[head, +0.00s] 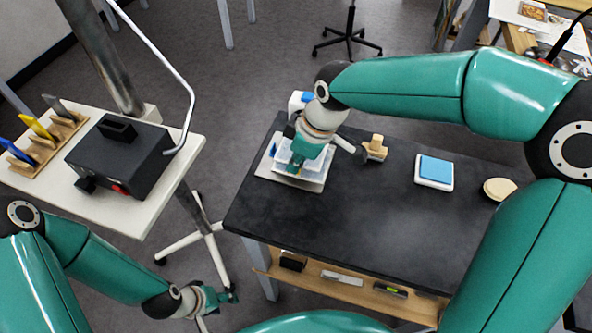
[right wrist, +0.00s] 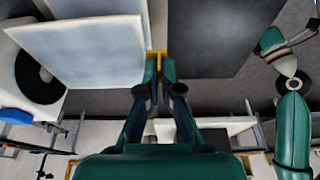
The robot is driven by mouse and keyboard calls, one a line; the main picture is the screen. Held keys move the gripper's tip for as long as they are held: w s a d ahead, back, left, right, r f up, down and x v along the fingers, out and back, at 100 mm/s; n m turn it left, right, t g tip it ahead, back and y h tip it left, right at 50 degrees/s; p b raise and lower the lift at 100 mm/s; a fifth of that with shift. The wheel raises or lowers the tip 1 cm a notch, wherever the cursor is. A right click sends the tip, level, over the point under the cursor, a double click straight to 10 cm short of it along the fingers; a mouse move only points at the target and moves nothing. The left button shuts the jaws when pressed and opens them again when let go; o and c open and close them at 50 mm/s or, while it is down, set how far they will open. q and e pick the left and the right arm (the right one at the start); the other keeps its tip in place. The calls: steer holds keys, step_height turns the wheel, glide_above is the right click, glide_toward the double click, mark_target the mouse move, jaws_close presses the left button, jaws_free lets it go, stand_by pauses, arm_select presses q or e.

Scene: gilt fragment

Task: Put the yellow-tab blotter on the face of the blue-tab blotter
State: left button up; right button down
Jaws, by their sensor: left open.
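In the right wrist view a pale square blotter (right wrist: 85,52) with a yellow tab (right wrist: 158,54) fills the upper left. My right gripper (right wrist: 159,75) has its fingers close together on that tab. In the head view the right gripper (head: 297,168) is low over a pale pad (head: 282,155) on a grey metal plate (head: 312,185) at the table's left end. The gripper covers part of the pad, and whether the pad touches what is below is unclear. My left gripper (head: 222,298) is open and empty, low at lower left, off the table.
The dark table (head: 330,232) also holds a wooden block (head: 375,148), a blue-topped white box (head: 434,171) and a round wooden disc (head: 500,188). A white-and-blue object (head: 299,100) stands behind the plate. A white side table (head: 140,213) carries a black box (head: 118,155) and a rack (head: 45,150).

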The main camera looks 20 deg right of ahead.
steer(key=shift+f, duration=1.8)
steer(key=c, duration=1.3)
jaws_free()
steer(key=v, duration=1.2)
